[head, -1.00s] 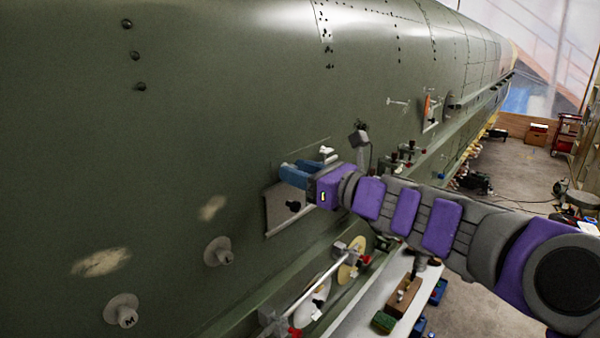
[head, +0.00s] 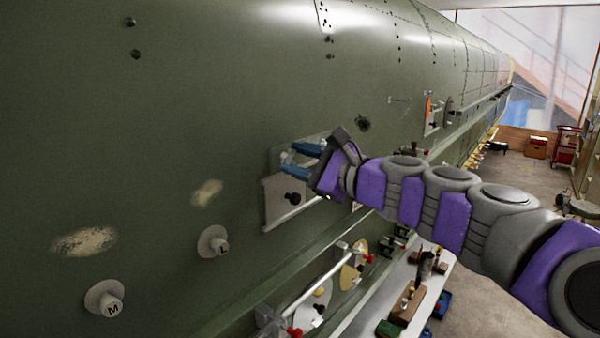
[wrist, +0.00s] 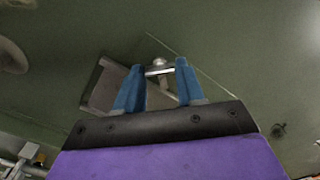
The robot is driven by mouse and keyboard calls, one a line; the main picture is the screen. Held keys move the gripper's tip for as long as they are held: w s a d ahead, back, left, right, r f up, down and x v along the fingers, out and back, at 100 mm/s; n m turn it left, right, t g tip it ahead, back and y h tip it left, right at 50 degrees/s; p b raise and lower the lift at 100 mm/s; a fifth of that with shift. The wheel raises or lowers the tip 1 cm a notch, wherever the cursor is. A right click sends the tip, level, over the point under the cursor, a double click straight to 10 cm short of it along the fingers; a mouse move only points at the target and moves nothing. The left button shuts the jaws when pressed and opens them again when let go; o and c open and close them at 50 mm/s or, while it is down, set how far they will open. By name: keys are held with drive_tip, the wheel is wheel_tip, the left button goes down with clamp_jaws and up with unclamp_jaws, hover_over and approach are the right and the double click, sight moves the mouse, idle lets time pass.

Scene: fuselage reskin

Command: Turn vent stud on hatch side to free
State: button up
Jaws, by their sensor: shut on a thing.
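My gripper (head: 291,160) is at the hatch area on the green fuselage side, its two blue fingers reaching toward the skin. In the wrist view the fingers (wrist: 158,80) stand on either side of a small pale metal stud with a crossbar (wrist: 159,70), which I take as the vent stud; the gripper is shut on it. In the head view the stud is mostly hidden by the fingers. A grey hatch plate (head: 278,212) with a black knob (head: 292,198) lies just below the fingers. It also shows behind the left finger in the wrist view (wrist: 103,92).
A rail fixture with red knobs (head: 325,283) runs below the hatch. A bench (head: 372,318) with boxes stands below.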

drive_tip(key=n+b, duration=0.1)
drive_tip(key=n, duration=0.1)
drive_tip(key=n+b, duration=0.1)
drive_tip(key=b, duration=0.1)
drive_tip(key=n+b, duration=0.1)
drive_tip(key=n, duration=0.1)
drive_tip(key=shift+f+n+b, duration=0.25)
drive_tip(key=shift+n+b, duration=0.05)
drive_tip(key=shift+b, duration=0.1)
drive_tip(key=shift+a+n+b, duration=0.1)
drive_tip(key=shift+n+b, duration=1.3)
drive_tip(key=shift+n, duration=0.1)
drive_tip(key=o, duration=1)
drive_tip(key=shift+r, duration=0.1)
drive_tip(key=shift+o, duration=0.2)
drive_tip(key=v, duration=1.7)
drive_tip(key=shift+d+b, duration=0.25)
drive_tip(key=shift+b, duration=0.2)
